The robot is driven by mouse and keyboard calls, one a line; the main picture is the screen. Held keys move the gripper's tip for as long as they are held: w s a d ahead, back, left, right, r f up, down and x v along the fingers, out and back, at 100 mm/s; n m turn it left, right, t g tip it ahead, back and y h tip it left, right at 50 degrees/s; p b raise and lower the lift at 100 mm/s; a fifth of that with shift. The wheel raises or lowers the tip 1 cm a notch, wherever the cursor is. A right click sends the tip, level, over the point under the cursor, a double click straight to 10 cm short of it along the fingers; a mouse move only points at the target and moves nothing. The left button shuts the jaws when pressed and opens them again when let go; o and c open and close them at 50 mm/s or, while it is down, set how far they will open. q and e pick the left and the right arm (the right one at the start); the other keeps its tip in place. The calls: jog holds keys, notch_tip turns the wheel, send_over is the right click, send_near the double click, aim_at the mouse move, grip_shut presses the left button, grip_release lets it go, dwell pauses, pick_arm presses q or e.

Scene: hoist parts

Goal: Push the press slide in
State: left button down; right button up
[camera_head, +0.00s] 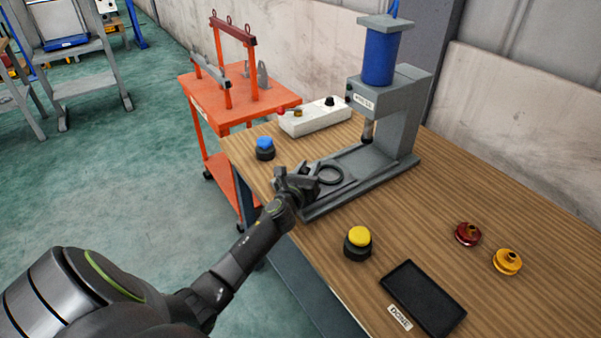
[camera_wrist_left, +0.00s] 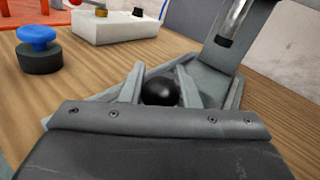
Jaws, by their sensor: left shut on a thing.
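The grey press (camera_head: 400,105) with its blue cylinder stands at the back of the wooden table. Its flat base and rail (camera_head: 362,168) run forward to the table's front left. The slide (camera_head: 330,174), with a dark ring on it, sits at the outer end of the rail, clear of the ram. My left gripper (camera_head: 290,178) is at that end of the slide. In the left wrist view its two fingers are closed around a black ball knob (camera_wrist_left: 160,91). The gripper hides part of the slide's front. My right gripper is not in view.
A blue button (camera_head: 264,148) and a white control box (camera_head: 315,117) stand behind the gripper. A yellow button (camera_head: 358,242), a black DONE tray (camera_head: 423,298), a red part (camera_head: 467,234) and a yellow part (camera_head: 507,261) lie nearer. An orange cart (camera_head: 235,105) stands behind the table.

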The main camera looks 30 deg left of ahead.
pick_arm(q)
jog(key=w+d+b, duration=0.1)
jog(key=w, duration=0.3)
jog(key=w+d+b, duration=0.2)
jog(key=w, duration=0.2)
jog(key=w+d+b, duration=0.1)
jog(key=w+d, duration=0.1)
jog(key=w, duration=0.1)
jog(key=shift+w+f+b, duration=0.1)
jog(key=shift+w+b, duration=0.3)
jog(key=shift+w+d+b, duration=0.25)
jog(key=shift+w+b, duration=0.05)
jog(key=shift+w, duration=0.3)
jog(key=shift+r, duration=0.25)
jog(key=c, duration=1.4)
grip_release()
jog(key=shift+w, duration=0.1)
jog(key=o, duration=0.3)
jog(key=shift+w+d+f, duration=0.1)
jog(key=shift+w+f, duration=0.05)
